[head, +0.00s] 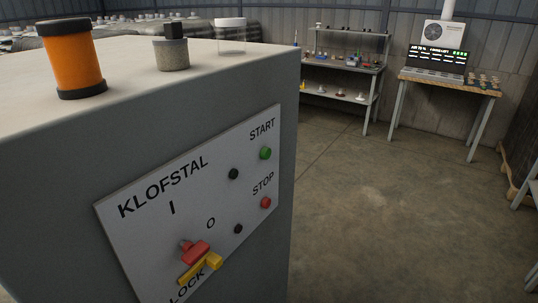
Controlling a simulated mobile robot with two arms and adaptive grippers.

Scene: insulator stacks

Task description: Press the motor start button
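The motor start button is the green button (265,153) under the word START, at the upper right of a light panel (150,235) on the front of a grey cabinet (60,150). A red stop button (265,202) sits below it, under the word STOP. Two dark round knobs or lamps (233,174) sit left of the buttons. A red and yellow rotary switch (196,254) with I, O and LOCK marks is at the lower left of the panel. Neither of my grippers shows in the head view.
On the cabinet top stand an orange cylinder with black ends (73,60), a grey cylinder with a dark block (172,52) and a clear jar (231,38). A shelf (345,66) and a bench with a screen (450,85) stand behind. Open floor (390,210) lies right of the cabinet.

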